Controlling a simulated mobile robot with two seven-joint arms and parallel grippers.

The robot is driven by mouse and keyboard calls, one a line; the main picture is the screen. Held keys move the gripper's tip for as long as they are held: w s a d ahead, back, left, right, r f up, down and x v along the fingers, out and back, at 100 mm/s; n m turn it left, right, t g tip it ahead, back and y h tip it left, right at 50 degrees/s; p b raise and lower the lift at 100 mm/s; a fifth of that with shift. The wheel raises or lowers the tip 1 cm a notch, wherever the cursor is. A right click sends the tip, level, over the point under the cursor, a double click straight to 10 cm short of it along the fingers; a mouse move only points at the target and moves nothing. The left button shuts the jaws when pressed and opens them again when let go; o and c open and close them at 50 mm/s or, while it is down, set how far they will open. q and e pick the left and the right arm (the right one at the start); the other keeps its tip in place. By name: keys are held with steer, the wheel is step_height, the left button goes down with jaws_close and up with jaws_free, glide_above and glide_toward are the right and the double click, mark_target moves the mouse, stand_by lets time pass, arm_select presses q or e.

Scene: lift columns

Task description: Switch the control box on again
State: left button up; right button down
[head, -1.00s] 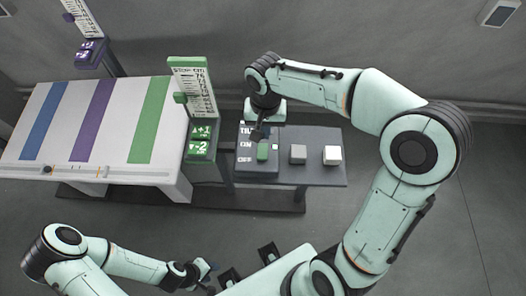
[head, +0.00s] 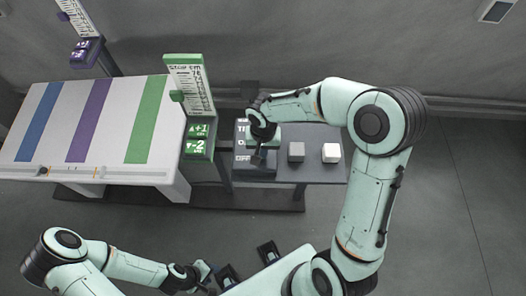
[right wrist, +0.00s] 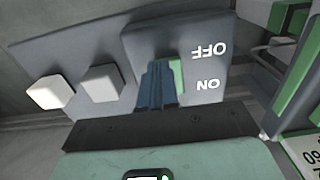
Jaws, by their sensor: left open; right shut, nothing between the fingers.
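The dark grey control box (head: 256,172) stands at the left end of a small dark table, and my right arm covers much of it in the head view. In the right wrist view the box (right wrist: 140,42) shows OFF and ON labels upside down beside a green switch (right wrist: 178,78). My right gripper (head: 258,160) is shut and empty. Its fingertips (right wrist: 157,88) are at the switch and hide part of it; whether they press on it I cannot tell. My left gripper (head: 207,280) is open, low in the head view, far from the box.
A grey block (head: 296,151) and a white block (head: 331,153) sit right of the box. Left stands a green scale column (head: 190,85) with a button panel (head: 198,138), beside a white striped table (head: 68,125). A purple column (head: 87,52) stands at the back left.

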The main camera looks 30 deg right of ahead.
steer(key=shift+f, duration=0.55)
steer(key=shift+f+b, duration=0.35)
steer(key=shift+b, duration=0.5)
steer(key=shift+s+r, duration=0.15)
steer(key=shift+s, duration=0.05)
steer(key=shift+w+r, duration=0.15)
steer(key=shift+w, duration=0.05)
arm_select(q)
steer(key=shift+s+f+p, duration=0.2)
steer(key=shift+f+p, duration=0.2)
steer(key=shift+p, duration=0.1)
arm_select(e)
steer(key=shift+r, duration=0.65)
steer(key=shift+s, duration=0.1)
